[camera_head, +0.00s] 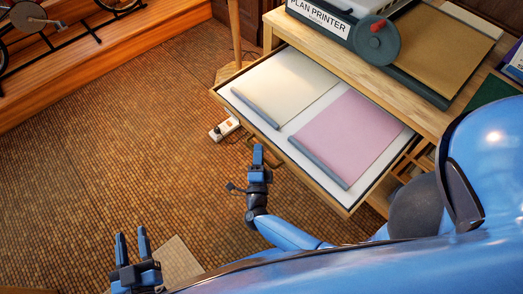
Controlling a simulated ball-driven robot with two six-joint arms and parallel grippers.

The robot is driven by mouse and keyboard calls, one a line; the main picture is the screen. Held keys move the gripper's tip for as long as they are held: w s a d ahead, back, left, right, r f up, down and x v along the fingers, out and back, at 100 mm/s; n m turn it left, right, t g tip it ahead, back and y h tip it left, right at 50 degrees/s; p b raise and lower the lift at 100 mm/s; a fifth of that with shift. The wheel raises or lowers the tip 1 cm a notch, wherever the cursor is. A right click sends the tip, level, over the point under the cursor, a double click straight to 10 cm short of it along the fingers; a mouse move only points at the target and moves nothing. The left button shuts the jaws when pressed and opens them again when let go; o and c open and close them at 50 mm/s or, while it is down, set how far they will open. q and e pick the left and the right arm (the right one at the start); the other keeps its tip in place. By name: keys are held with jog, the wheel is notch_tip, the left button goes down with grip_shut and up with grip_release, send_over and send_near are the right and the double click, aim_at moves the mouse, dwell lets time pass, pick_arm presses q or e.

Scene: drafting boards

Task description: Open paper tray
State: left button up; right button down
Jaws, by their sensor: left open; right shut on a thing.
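The paper tray (306,98) is a wide, shallow drawer in the wooden cabinet, and it stands pulled out. A cream sheet (290,80) and a pink sheet (350,135) lie in it, each with a grey bar along its front edge. My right gripper (258,150) is at the middle of the tray's front edge, shut on the tray handle, which is mostly hidden behind the fingers. My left gripper (131,240) is open and empty, low at the left, well apart from the tray.
A plan printer (345,28) with a round grey wheel and red knob stands on the cabinet top (440,112). A small white box (224,128) lies on the floor left of the tray. A wooden post (235,40) stands behind it. The tiled floor at the left is mostly clear.

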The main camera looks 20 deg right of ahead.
dwell(0.3)
jog(key=c, duration=1.2)
grip_release()
jog(key=shift+s+a, duration=0.1)
jog(key=v, duration=1)
jog(key=shift+s, duration=0.3)
jog(key=shift+a+f, duration=0.1)
jog(key=shift+a, duration=0.05)
